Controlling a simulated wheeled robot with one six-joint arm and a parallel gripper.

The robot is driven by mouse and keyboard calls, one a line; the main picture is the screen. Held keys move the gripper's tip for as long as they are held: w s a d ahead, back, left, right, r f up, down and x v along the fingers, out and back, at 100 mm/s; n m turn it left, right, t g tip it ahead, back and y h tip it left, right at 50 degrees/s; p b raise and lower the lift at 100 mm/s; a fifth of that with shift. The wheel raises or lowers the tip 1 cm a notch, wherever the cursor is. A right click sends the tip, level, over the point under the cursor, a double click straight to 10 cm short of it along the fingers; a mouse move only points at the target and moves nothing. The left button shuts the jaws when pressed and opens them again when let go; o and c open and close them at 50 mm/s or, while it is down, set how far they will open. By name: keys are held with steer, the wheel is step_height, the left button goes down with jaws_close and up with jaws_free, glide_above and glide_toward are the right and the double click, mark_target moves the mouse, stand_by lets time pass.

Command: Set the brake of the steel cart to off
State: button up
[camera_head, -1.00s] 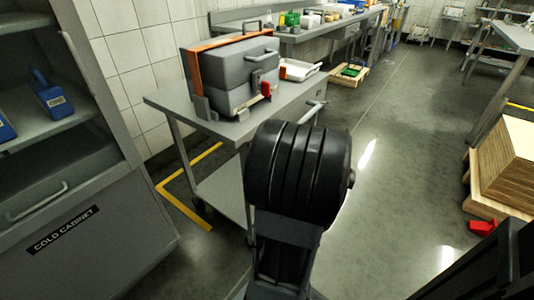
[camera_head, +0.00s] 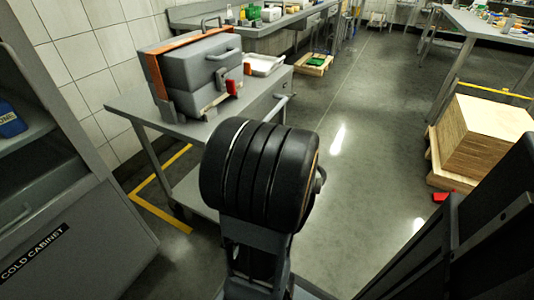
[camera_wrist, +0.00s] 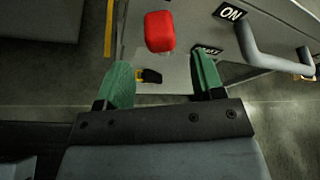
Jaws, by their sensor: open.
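The steel cart (camera_head: 187,133) stands left of centre in the head view, with a strapped grey case (camera_head: 195,70) on it. A red grip (camera_head: 233,87) shows at the case's near right side. In the wrist view a red grip (camera_wrist: 160,31) lies just beyond the fingertips, between their lines and apart from them. An ON label (camera_wrist: 229,12) is to its right. A second label (camera_wrist: 209,49) is partly hidden by the right finger. My gripper (camera_wrist: 163,75) is open, its green fingers apart with nothing between them. My arm hides it in the head view.
A grey bar handle (camera_wrist: 260,45) juts out close right of the right finger. The cold cabinet (camera_head: 60,230) stands at the left. A white tray (camera_head: 264,64) lies on the cart. Stacked boards (camera_head: 480,140) stand at the right.

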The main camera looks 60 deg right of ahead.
steer(key=p+v, duration=0.2)
steer(key=v, duration=0.6)
steer(key=shift+s, duration=0.1)
stand_by(0.3)
